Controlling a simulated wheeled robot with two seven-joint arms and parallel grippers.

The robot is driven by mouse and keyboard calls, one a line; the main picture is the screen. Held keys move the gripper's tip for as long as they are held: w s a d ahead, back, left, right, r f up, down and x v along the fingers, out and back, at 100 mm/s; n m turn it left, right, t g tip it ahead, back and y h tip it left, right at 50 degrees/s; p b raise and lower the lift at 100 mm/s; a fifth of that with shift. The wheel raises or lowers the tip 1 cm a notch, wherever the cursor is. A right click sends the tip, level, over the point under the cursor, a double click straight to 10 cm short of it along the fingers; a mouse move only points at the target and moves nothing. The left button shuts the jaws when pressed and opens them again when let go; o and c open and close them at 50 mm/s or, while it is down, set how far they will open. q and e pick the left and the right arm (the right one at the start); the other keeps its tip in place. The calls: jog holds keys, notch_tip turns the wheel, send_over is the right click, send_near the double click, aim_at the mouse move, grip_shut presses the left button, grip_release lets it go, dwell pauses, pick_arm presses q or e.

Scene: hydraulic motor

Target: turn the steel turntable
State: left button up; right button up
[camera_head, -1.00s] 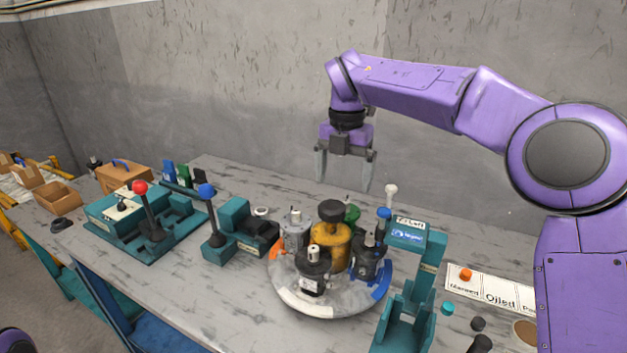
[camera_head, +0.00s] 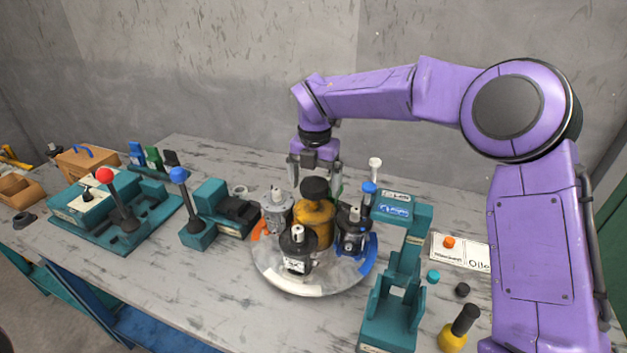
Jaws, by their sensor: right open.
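The steel turntable (camera_head: 282,277) is a round grey disc on the table, with white, orange and blue patches along its rim. It carries a yellow centre post with a black knob (camera_head: 315,190) and several motors, among them a black one (camera_head: 297,252) in front, a grey one (camera_head: 276,211) at the left and a dark one (camera_head: 351,236) at the right. My right gripper (camera_head: 315,188) is open, pointing down behind the black knob, its fingers to either side of it in the picture. The knob hides part of the space between the fingers; I cannot tell whether they touch anything.
A teal press-like stand (camera_head: 392,310) is close to the turntable's right. A teal fixture with a red-knobbed lever (camera_head: 122,210) and a blue-knobbed lever (camera_head: 190,205) stand at the left. A yellow bottle (camera_head: 458,330) is front right. The table's front left is clear.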

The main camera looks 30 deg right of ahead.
jog(key=shift+c, duration=0.3)
jog(key=c, duration=1.5)
jog(key=shift+o, duration=0.2)
jog(key=shift+n+p, duration=0.4)
jog(key=shift+n, duration=0.2)
jog(key=shift+r+n+p, duration=0.1)
jog(key=shift+n+p, duration=0.55)
jog(key=shift+n, duration=0.55)
jog(key=shift+n+p, duration=1.7)
jog(key=shift+n, duration=0.7)
jog(key=shift+n+p, duration=2.15)
jog(key=shift+n, duration=0.55)
jog(key=shift+n+p, duration=1.25)
jog(key=shift+n, duration=0.85)
